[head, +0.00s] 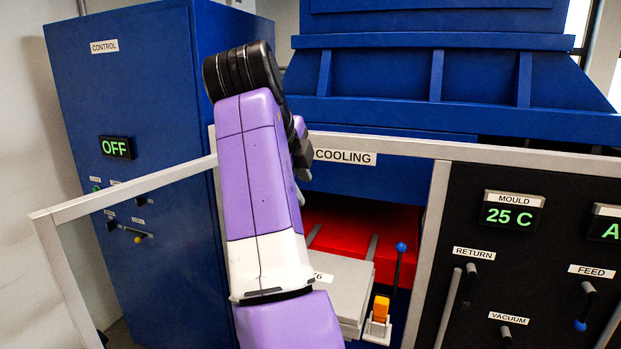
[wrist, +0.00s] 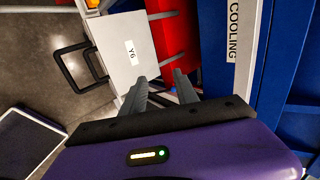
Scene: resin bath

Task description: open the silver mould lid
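The silver mould lid (head: 345,272) is a flat light-grey block, partly hidden behind my arm in the head view. In the wrist view the lid (wrist: 122,35) carries a "Y6" label, with a black loop handle (wrist: 68,72) at its left side. My gripper (wrist: 161,80) is open and empty, its two grey fingers apart near the lid's lower right edge in that view. I cannot tell whether they touch it. In the head view my arm hides most of the gripper. An orange latch (head: 381,308) is at the lid's right front corner.
A red block (head: 345,235) lies behind the lid under the blue cooling housing (head: 400,190). A blue-knobbed lever (head: 398,262) stands at right. A metal frame rail (head: 440,150) crosses above. The control cabinet (head: 150,180) reads OFF; the mould panel (head: 508,214) reads 25 C.

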